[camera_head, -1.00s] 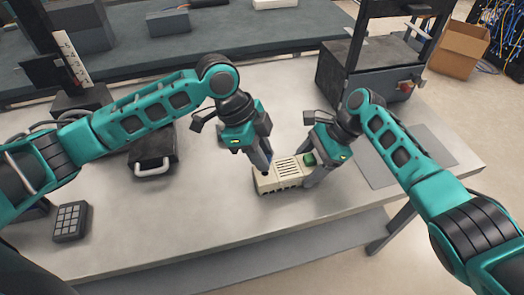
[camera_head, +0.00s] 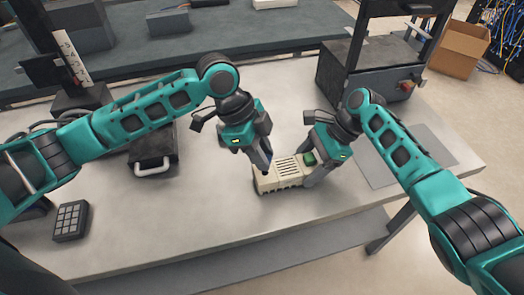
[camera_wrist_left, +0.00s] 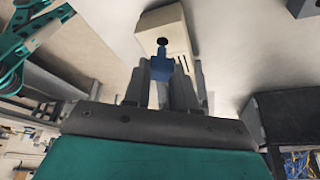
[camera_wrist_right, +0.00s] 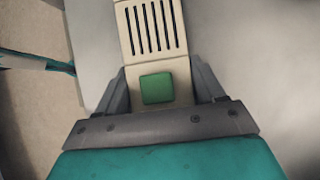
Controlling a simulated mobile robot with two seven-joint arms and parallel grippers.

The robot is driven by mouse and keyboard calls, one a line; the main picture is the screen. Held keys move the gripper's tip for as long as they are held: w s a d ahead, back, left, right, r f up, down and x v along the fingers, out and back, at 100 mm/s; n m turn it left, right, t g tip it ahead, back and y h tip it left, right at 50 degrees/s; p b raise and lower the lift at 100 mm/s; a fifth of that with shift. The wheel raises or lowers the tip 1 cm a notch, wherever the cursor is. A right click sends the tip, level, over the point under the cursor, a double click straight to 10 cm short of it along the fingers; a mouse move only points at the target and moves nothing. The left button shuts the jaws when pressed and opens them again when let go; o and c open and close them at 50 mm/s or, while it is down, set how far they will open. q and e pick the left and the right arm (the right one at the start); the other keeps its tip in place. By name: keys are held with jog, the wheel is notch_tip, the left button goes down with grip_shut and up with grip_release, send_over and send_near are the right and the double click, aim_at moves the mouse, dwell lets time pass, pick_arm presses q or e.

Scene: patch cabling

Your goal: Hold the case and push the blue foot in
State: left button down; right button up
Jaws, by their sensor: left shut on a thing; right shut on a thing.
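The beige case (camera_head: 282,178) lies on the light table, with dark slots and a green button (camera_wrist_right: 157,88) on top. My right gripper (camera_head: 311,170) is shut across the case at its green-button end, with a finger on either side in the right wrist view (camera_wrist_right: 160,90). My left gripper (camera_head: 266,166) is shut on the blue foot (camera_wrist_left: 161,68) at the case's other end. In the left wrist view the foot sits between the fingers, just short of a dark round hole (camera_wrist_left: 162,41) in the case. Whether its far tip touches the case, I cannot tell.
A black box with a silver handle (camera_head: 153,165) stands left of the case. A dark keypad (camera_head: 71,221) lies at the table's front left. A dark machine (camera_head: 370,70) stands behind right, and a flat grey mat (camera_head: 400,160) lies right. The table in front of the case is clear.

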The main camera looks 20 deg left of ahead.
pick_arm(q)
jog(key=shift+f, duration=1.7)
jog(key=c, duration=0.8)
grip_release()
jog(key=shift+s, duration=0.1)
jog(key=v, duration=1.2)
jog(key=shift+r, duration=0.1)
pick_arm(e)
jog(key=o, duration=1.1)
pick_arm(q)
jog(key=shift+d, duration=0.1)
pick_arm(e)
jog(key=shift+o, duration=0.2)
jog(key=shift+r, duration=0.1)
